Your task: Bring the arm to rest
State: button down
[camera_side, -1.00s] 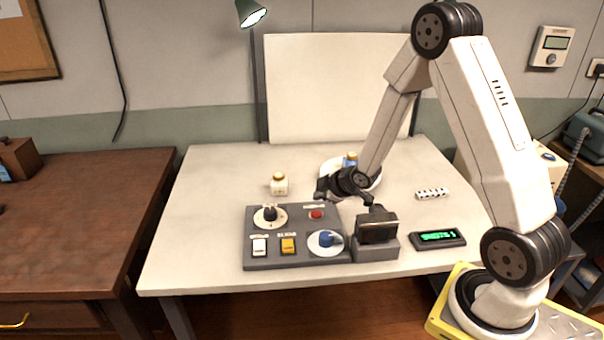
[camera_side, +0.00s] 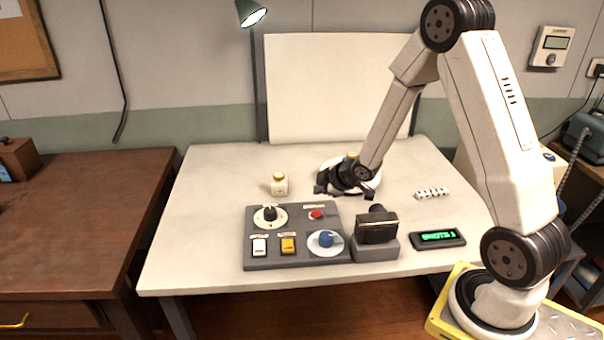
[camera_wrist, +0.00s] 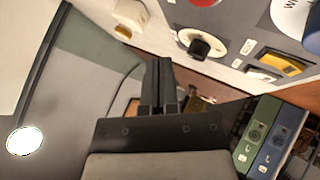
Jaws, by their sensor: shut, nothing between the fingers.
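My arm reaches in from the right, bent at a high elbow.
The panel carries a black knob (camera_side: 269,213), red button (camera_side: 316,214), and blue knob (camera_side: 326,239). A black camera-like device (camera_side: 377,230) stands beside it. The table's left side is clear.

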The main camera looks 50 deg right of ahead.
jog(key=shift+a+r, duration=0.2)
jog(key=shift+r, duration=0.1)
jog(key=s+a+r+m+g, duration=0.2)
jog(key=s+a+m+g, duration=0.1)
jog(key=s+a, duration=0.3)
jog(key=s+a+r+m+g, duration=0.2)
jog(key=s+a+m, duration=0.3)
jog(key=s, duration=0.5)
jog(key=shift+a+r+g, duration=0.4)
jog(key=shift+a+g, duration=0.4)
jog(key=shift+a, duration=0.45)
